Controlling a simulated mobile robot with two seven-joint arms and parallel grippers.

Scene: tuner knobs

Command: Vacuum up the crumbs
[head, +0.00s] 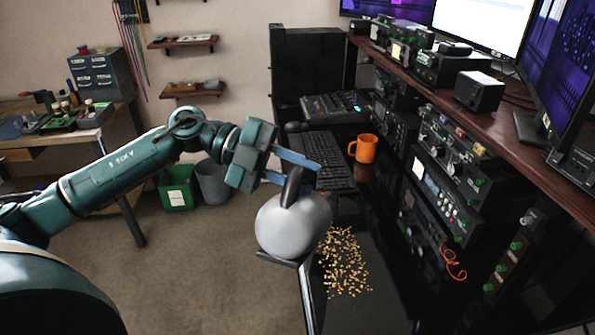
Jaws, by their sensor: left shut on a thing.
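Many small yellow-brown crumbs (345,264) lie scattered in a patch on the dark desk top (375,305). A rounded grey-white handheld vacuum (290,226) with a black handle is just left of the crumbs, at the desk's left edge, and may hide some of them. My left gripper (292,172) is shut on the vacuum's black handle from above. I cannot tell whether the vacuum touches the desk. My right gripper is not in view.
An orange mug (364,148) stands behind the crumbs, beside a black keyboard (330,165). Racks of radio gear with green knobs (445,180) line the right side under a wooden shelf (480,105). Green (177,190) and grey (212,183) bins stand on the floor at left.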

